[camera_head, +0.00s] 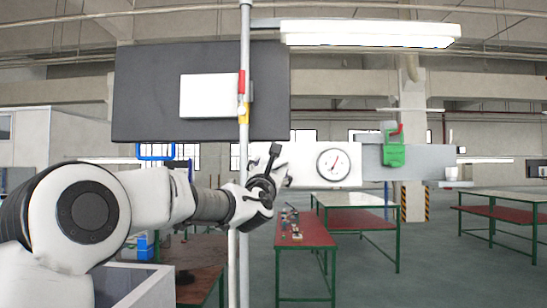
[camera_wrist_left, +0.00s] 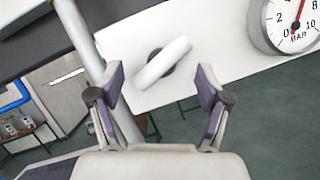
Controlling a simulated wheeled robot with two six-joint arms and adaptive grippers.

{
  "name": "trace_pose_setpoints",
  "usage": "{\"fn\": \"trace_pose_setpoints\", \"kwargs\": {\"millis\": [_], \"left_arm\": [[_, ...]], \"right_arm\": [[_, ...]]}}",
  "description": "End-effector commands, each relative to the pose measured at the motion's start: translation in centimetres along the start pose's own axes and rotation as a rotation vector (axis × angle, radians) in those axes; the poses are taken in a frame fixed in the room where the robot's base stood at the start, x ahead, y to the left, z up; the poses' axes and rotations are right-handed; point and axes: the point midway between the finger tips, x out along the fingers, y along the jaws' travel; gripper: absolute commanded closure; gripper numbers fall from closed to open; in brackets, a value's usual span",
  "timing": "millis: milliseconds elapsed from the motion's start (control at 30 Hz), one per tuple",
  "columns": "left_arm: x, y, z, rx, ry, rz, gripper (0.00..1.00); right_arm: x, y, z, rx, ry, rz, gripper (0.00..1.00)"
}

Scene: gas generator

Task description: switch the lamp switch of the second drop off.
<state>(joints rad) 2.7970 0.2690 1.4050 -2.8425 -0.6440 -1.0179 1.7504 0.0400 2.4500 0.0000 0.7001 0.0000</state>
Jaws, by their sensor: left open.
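In the left wrist view, a white lever-like knob (camera_wrist_left: 162,64) on a dark round hub sits tilted on a white panel (camera_wrist_left: 222,42). I take it to be the switch. My left gripper (camera_wrist_left: 160,88) is open, one finger on each side below the knob, with nothing visibly gripped; contact cannot be told. In the head view, my left gripper (camera_head: 270,172) is at the left end of the white panel (camera_head: 305,166) and mostly hides the knob. A lit lamp (camera_head: 370,34) hangs at the top; whether it belongs to this switch cannot be told. My right gripper is not in view.
A pressure gauge (camera_head: 333,164) is right of the gripper on the panel. A green clamp-like part (camera_head: 394,152) with a red lever is farther right. A vertical pole (camera_head: 244,110) with red and yellow parts stands close by the gripper. Red-topped benches (camera_head: 305,232) stand behind.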

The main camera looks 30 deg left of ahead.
Motion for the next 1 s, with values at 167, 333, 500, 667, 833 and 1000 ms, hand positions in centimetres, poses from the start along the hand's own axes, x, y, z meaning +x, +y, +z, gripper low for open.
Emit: {"fn": "trace_pose_setpoints", "kwargs": {"millis": [167,333,500,667,833,1000], "left_arm": [[1.9,0.1,0.1,0.000,0.000,0.000,0.23],[1.9,0.0,-0.1,-0.001,0.001,0.000,0.23],[1.9,-0.1,-0.1,-0.001,0.001,-0.001,0.65],[1.9,0.0,-0.1,-0.002,0.001,0.000,1.00],[1.9,-0.1,-0.1,-0.004,0.001,0.000,1.00],[1.8,-0.1,-0.3,-0.025,0.001,0.010,1.00]], "right_arm": [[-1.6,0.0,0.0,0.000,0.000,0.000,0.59],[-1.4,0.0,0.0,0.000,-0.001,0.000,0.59],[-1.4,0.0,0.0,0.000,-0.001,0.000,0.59],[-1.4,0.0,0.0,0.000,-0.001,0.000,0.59],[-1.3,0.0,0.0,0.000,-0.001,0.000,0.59],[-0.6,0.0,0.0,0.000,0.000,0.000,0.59]]}}
